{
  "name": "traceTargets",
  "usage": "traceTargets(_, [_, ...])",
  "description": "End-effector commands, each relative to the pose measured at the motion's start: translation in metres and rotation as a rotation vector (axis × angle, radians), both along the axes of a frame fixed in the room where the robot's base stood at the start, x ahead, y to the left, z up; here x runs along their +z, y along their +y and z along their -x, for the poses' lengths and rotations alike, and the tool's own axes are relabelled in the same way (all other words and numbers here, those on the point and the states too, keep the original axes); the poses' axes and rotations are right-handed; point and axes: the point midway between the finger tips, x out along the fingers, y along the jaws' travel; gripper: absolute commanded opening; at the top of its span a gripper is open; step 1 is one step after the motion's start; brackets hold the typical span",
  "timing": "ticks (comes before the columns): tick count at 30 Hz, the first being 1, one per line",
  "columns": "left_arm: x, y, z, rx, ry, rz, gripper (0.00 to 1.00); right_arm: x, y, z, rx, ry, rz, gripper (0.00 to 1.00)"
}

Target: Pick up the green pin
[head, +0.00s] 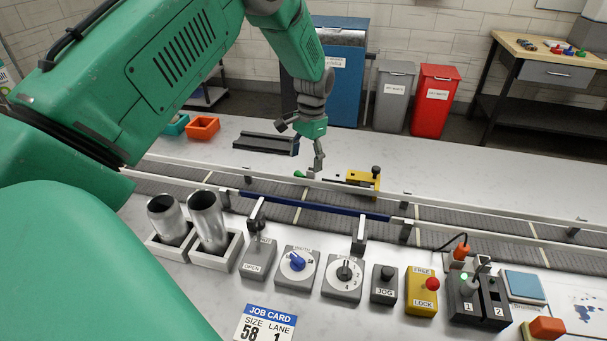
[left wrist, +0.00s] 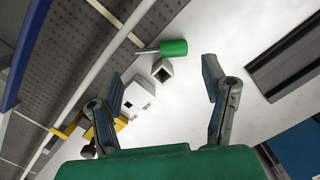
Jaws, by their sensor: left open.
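The green pin (head: 299,174) shows in the head view as a small green spot on the white table, just behind the conveyor's rear rail. In the left wrist view the pin (left wrist: 174,48) lies on its side, with a green cylindrical handle and a thin metal shaft pointing left toward the rail. My left gripper (head: 318,168) is above the table just right of the pin. In the left wrist view my left gripper (left wrist: 160,76) is open and empty, its fingers spread, with the pin beyond the fingertips and not touched. My right gripper is not in view.
A small hollow grey block (left wrist: 162,70) and a white block (left wrist: 137,98) sit near the pin. A yellow fixture (head: 362,178) with a black knob stands right of the gripper. The conveyor (head: 463,217) runs in front, with a blue bar (head: 313,206). An orange bin (head: 203,127) is left.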

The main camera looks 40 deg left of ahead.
Motion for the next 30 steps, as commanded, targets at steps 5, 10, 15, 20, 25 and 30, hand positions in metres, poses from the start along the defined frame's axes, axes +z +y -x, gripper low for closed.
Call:
traceTargets(5, [-0.012, 0.000, 0.003, 0.000, 0.002, 0.001, 0.67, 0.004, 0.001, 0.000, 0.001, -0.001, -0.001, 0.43])
traceTargets(10, [-0.036, -0.005, 0.006, 0.001, 0.002, -0.002, 0.67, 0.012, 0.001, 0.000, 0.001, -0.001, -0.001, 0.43])
traceTargets(15, [-0.051, -0.008, 0.007, 0.000, -0.002, -0.006, 0.67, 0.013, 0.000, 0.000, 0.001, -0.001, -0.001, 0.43])
traceTargets(20, [-0.054, -0.006, 0.007, 0.000, -0.002, -0.004, 0.67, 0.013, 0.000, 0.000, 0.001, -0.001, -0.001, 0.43])
traceTargets(25, [-0.055, -0.003, 0.007, 0.000, -0.002, -0.001, 0.39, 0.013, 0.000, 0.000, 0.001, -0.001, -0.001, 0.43])
traceTargets(30, [-0.056, -0.002, 0.007, 0.000, -0.001, -0.001, 0.33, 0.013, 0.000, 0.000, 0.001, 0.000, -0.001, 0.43])
